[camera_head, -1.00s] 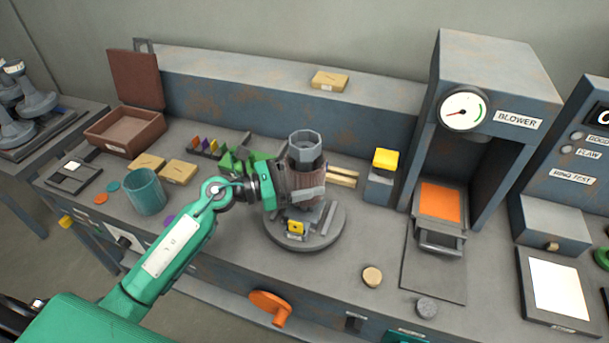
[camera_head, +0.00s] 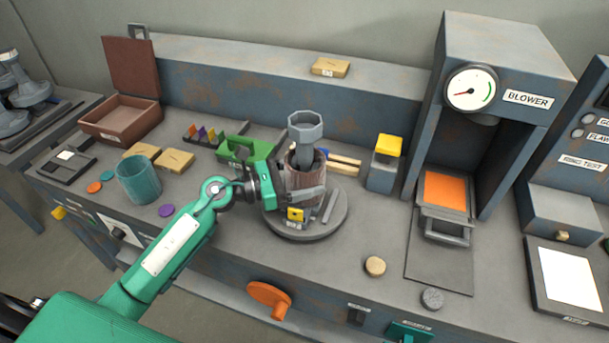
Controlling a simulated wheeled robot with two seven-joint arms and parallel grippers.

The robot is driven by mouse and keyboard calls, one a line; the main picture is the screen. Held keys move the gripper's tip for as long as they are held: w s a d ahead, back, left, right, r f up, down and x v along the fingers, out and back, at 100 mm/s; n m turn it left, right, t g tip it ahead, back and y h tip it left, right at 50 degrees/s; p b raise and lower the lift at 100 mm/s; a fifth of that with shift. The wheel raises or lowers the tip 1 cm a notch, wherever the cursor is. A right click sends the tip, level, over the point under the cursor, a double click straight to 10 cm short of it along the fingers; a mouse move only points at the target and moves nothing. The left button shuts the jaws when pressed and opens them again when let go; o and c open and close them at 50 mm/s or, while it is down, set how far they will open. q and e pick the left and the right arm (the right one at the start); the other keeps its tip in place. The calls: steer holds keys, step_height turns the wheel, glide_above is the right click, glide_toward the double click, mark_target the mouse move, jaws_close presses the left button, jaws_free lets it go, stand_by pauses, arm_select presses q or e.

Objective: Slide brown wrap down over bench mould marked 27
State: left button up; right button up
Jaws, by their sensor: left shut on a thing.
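The brown wrap (camera_head: 303,182) is a short upright sleeve on the round grey stand (camera_head: 335,223). A grey mould with an octagonal top (camera_head: 305,125) rises out of the wrap, its narrower neck inside the wrap's open upper end. The wrap is around the mould's lower part, which it hides. My left gripper (camera_head: 300,197) is shut on the wrap from its left and front side. A yellow tag (camera_head: 295,214) and a small plate are at the stand's front; I cannot read a number. My right gripper is not in view.
A teal cup (camera_head: 138,182) and a green holder (camera_head: 242,150) are left of the stand. A grey block with a yellow top (camera_head: 388,145) and the blower (camera_head: 498,60) are to the right. Wooden sticks (camera_head: 345,163) lie behind. The bench front right of the stand is mostly clear.

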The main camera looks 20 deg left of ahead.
mark_target(287, 182)
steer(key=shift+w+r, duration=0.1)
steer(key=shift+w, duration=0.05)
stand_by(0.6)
arm_select(q)
steer(key=o, duration=1)
steer(key=v, duration=0.1)
steer(key=b+v, duration=0.1)
steer(key=v, duration=0.2)
steer(key=shift+f+b, duration=0.3)
steer(key=shift+b, duration=0.05)
steer(key=b+v, duration=0.2)
steer(key=v, duration=0.8)
steer(key=shift+r, duration=0.25)
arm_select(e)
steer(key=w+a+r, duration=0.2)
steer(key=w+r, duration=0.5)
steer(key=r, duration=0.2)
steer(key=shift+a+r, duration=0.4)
